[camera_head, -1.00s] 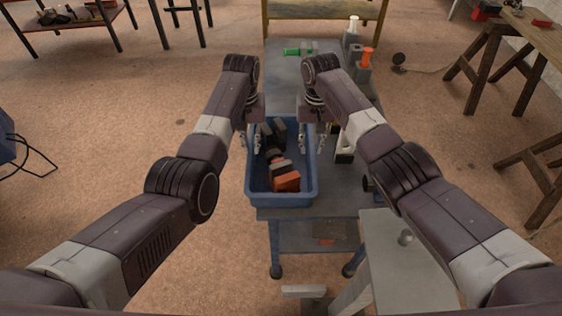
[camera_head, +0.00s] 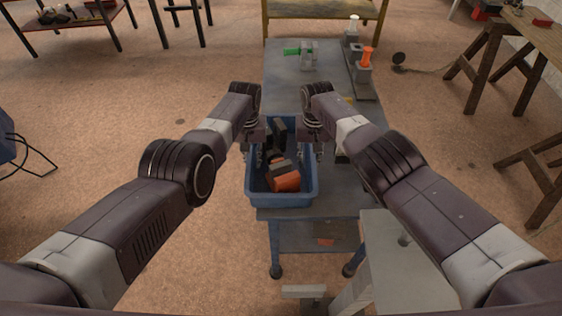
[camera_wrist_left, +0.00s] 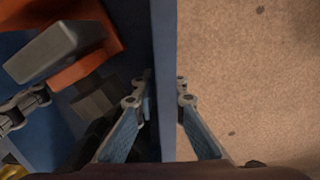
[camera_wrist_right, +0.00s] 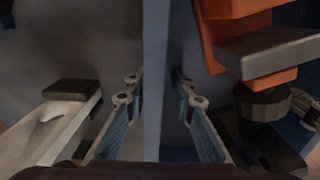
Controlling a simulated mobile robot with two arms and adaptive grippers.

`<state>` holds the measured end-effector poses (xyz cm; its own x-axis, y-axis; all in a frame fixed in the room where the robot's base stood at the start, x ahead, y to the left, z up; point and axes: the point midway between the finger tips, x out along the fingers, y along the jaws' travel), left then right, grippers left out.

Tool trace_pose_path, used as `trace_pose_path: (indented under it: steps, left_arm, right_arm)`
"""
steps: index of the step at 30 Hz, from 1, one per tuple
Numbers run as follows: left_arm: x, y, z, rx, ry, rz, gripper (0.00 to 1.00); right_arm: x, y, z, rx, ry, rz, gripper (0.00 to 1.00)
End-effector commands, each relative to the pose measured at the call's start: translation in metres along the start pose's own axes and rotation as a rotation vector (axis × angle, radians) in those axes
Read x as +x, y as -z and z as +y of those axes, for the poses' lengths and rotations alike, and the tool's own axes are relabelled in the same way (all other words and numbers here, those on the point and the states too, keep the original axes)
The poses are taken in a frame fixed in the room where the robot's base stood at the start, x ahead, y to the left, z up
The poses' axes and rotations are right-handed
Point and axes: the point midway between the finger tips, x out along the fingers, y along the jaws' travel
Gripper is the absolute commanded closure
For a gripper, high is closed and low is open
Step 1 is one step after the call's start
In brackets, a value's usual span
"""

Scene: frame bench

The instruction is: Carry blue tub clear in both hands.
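The blue tub (camera_head: 283,200) stands upright on the grey bench (camera_head: 300,95). It holds dark and grey pieces and an orange block (camera_head: 287,182), which also shows in the right wrist view (camera_wrist_right: 230,35). My left gripper (camera_head: 252,160) is open around the tub's left wall, one finger inside and one outside. In the left wrist view the rim (camera_wrist_left: 165,80) runs between its fingers (camera_wrist_left: 166,85). My right gripper (camera_head: 311,155) is open around the right wall. In the right wrist view a small gap shows on each side of the rim (camera_wrist_right: 155,60).
A white-and-black object (camera_wrist_right: 65,115) lies just outside the tub's right wall. Grey blocks with a green piece (camera_head: 291,51) and stands with white (camera_head: 353,24) and orange (camera_head: 367,56) tops are farther back. A light grey table (camera_head: 405,250) is near at right.

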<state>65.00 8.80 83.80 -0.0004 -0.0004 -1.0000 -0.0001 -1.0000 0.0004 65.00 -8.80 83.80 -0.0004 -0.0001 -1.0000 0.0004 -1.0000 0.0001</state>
Motion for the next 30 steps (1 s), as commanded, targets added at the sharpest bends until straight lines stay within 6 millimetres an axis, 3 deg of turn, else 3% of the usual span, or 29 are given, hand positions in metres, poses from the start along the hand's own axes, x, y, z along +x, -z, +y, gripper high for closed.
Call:
trace_pose_path:
  steps: [4,8,11,30]
  left_arm:
    - [-0.0002,0.0002,-0.0002,0.000,0.000,0.000,0.88]
    - [-0.0003,0.0002,-0.0002,0.000,0.000,0.000,1.00]
    - [-0.0003,0.0002,-0.0001,0.000,0.000,0.000,1.00]
    - [-0.0043,0.0023,0.0005,0.001,-0.001,0.005,1.00]
  right_arm:
    - [-0.0003,0.0002,-0.0001,0.000,0.000,0.000,0.77]
    - [-0.0003,0.0001,-0.0001,0.000,0.000,0.000,0.90]
    - [-0.0004,0.0001,0.0000,0.000,0.000,0.000,1.00]
    - [-0.0041,0.0019,-0.0009,-0.001,0.001,0.004,1.00]
